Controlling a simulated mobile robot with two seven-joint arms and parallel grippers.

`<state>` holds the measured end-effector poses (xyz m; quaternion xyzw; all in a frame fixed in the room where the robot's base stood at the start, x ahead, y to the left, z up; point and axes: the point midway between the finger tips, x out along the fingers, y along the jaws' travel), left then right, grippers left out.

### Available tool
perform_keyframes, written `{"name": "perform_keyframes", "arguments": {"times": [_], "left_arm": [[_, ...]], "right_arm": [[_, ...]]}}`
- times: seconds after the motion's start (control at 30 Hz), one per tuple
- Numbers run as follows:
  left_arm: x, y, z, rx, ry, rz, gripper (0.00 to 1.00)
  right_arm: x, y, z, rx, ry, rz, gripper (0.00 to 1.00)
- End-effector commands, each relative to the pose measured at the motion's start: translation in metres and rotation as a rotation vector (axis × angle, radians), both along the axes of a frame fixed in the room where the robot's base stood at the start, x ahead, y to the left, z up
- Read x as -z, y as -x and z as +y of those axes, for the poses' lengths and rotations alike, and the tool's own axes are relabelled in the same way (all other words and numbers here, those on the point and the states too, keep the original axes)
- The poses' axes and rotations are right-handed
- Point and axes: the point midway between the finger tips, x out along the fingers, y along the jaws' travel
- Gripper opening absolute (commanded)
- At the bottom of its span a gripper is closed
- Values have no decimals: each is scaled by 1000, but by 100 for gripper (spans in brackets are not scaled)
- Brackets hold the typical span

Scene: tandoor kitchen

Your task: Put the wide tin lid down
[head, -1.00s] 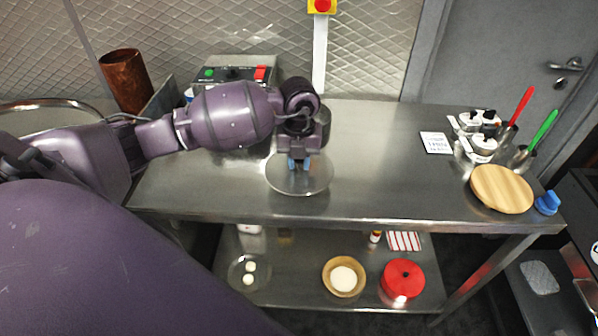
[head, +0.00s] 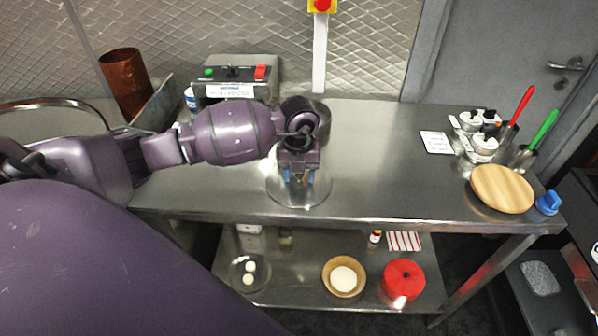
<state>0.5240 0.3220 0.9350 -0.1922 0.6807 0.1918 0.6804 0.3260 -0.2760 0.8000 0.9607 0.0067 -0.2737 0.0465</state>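The wide tin lid (head: 299,200) is a round, shiny grey disc. It appears to lie flat on the steel table (head: 385,185), near its front edge and left of the middle. My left gripper (head: 298,178) points down over the middle of the lid. Its two blue-tipped fingers are spread apart, with a gap between them. The gripper hides the back of the lid, and I cannot tell whether the fingertips touch it. My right gripper is not in view.
A round wooden board (head: 502,189) and blue object (head: 547,203) are at the table's right end, near several small pots and red- and green-handled tools. A control box (head: 235,75) stands behind my arm. The table's middle is clear. A lower shelf holds a bowl (head: 343,277) and red container (head: 403,279).

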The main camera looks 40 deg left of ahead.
Motion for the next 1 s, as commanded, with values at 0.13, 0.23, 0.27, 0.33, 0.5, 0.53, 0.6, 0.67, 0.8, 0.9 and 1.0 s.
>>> {"name": "perform_keyframes", "arguments": {"times": [0.13,0.23,0.27,0.33,0.5,0.53,0.6,0.67,0.8,0.9,1.0], "left_arm": [[0,0,0,0,0,0,50],[-1,0,0,0,0,0,50],[-3,0,0,0,1,-1,50],[-7,-1,0,0,0,-2,50],[-32,-1,1,2,-1,-4,50],[-38,-1,1,1,-2,-5,50],[-52,-1,0,1,-1,-4,50],[-64,-1,1,1,-1,-4,50],[-89,-1,1,0,-2,-3,50],[-104,0,0,2,0,-4,50],[-114,0,0,0,-1,-1,50]], "right_arm": [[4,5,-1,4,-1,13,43],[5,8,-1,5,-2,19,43],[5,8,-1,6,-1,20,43],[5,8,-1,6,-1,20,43],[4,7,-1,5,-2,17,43],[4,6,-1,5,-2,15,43],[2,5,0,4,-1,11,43],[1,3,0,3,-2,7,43],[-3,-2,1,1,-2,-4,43],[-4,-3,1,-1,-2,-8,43],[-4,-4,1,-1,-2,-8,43]]}}
